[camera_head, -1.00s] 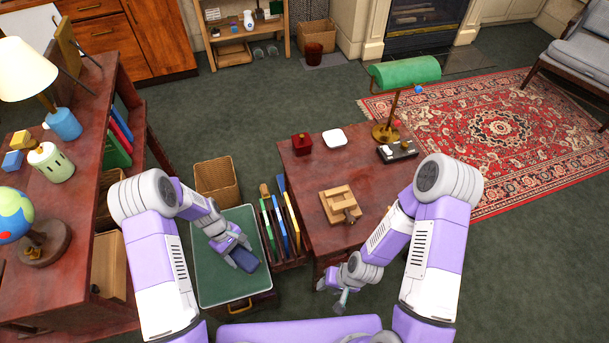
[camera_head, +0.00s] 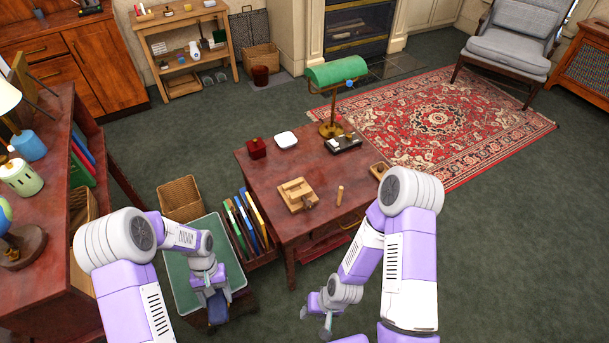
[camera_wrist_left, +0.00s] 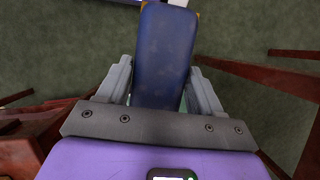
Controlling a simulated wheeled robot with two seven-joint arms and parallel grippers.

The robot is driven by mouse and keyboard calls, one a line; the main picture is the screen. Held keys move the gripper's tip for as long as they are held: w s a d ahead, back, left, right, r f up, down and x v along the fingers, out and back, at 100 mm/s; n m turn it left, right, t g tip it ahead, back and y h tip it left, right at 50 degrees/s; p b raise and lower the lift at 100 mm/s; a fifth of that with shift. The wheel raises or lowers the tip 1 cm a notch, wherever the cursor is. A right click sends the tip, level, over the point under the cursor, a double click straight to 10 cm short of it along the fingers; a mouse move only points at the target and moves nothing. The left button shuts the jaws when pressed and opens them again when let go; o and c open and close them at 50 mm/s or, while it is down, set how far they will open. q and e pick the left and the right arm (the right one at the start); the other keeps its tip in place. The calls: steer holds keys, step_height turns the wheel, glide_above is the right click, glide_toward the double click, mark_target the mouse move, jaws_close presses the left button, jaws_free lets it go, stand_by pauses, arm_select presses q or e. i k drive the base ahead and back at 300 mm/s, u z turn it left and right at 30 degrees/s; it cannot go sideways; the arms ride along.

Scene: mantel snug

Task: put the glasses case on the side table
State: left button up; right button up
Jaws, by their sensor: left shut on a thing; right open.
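My left gripper (camera_head: 214,300) is shut on the glasses case, a dark blue oblong (camera_head: 218,312). In the left wrist view the case (camera_wrist_left: 165,55) sits between the two grey fingers and sticks out beyond them, with carpet below. In the head view gripper and case are over the near part of a green-topped piece (camera_head: 182,282); I cannot tell the gap below the case. A reddish wooden table (camera_head: 325,217) stands to the right; which piece is the side table is not certain. My right gripper (camera_head: 323,325) is open and empty in front of that table.
A wicker basket (camera_head: 181,199) is behind the green top.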

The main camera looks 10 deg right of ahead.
mark_target(357, 180)
steer(key=z, duration=2.6)
steer(key=i, duration=2.9)
steer(key=u, duration=3.25)
steer(key=i, duration=1)
